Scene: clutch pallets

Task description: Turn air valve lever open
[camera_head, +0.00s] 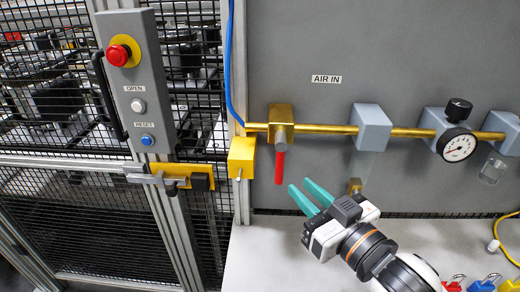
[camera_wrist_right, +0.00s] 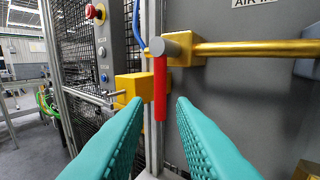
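The air valve is a brass body (camera_head: 281,117) on a horizontal brass pipe, under the "AIR IN" label (camera_head: 326,79). Its red lever (camera_head: 280,167) hangs almost straight down, across the line of the pipe. In the right wrist view the lever (camera_wrist_right: 160,88) hangs beyond the fingertips, roughly in line with the gap between them. My right gripper (camera_head: 304,193) has teal fingers and is open and empty, just right of and below the lever's lower end in the head view. Its spread fingers also show in the right wrist view (camera_wrist_right: 158,104). My left gripper is not in view.
A control box (camera_head: 138,85) with a red emergency button stands at left on the black mesh fence. A yellow block (camera_head: 242,160) sits just left of the lever. A pressure gauge (camera_head: 457,144) is on the pipe at right. Coloured padlocks (camera_head: 485,284) lie at lower right.

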